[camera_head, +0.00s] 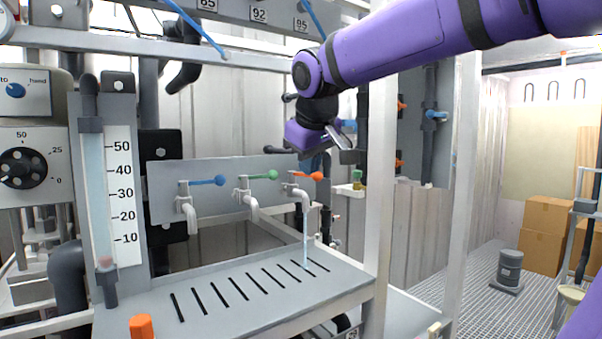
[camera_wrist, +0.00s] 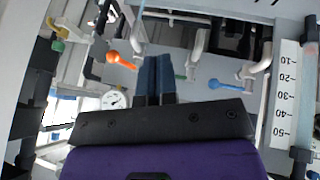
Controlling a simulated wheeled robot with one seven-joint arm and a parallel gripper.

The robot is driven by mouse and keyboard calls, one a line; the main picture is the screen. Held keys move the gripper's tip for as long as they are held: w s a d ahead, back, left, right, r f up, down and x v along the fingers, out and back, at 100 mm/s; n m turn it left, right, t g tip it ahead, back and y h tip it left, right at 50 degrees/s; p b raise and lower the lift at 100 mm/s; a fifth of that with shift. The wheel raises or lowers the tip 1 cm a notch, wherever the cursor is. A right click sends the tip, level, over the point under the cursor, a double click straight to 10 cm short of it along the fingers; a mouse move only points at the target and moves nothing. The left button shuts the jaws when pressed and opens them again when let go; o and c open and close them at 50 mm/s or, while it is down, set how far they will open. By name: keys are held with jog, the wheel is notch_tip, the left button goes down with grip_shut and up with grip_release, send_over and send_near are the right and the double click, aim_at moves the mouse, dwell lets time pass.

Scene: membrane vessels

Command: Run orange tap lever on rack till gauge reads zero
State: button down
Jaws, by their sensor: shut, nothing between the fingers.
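The orange tap lever (camera_head: 315,176) is the rightmost of three on the rack's grey panel and points right. A thin pale-blue stream (camera_head: 305,235) runs from its spout onto the slotted tray (camera_head: 235,295). The upright tube gauge (camera_head: 95,190) at left is marked 10 to 50; its reddish float (camera_head: 105,263) sits below the 10 mark. My gripper (camera_head: 347,150) is shut and empty, above and right of the orange lever, apart from it. In the wrist view, the shut fingers (camera_wrist: 155,62) lie beside the orange lever (camera_wrist: 122,60) and partly hide the green one.
The blue lever (camera_head: 218,181) and green lever (camera_head: 270,175) are left of the orange one. A green-topped brass fitting (camera_head: 357,180) stands just right of it. A round dial (camera_wrist: 113,99) shows in the wrist view. A white post (camera_head: 382,170) stands right of the tray.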

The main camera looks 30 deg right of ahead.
jog(key=w+d+r+h, duration=0.15)
jog(key=w+r, duration=0.25)
jog(key=w, duration=0.5)
jog(key=shift+n, duration=0.4)
jog(key=x, duration=0.3)
jog(key=d+x, duration=0.1)
jog(key=x, duration=0.3)
jog(key=d+r+x, duration=0.1)
jog(key=x, duration=0.3)
jog(key=shift+w+d, duration=0.1)
jog(key=shift+d, duration=0.1)
jog(key=shift+w+d, duration=0.2)
jog(key=shift+d, duration=0.3)
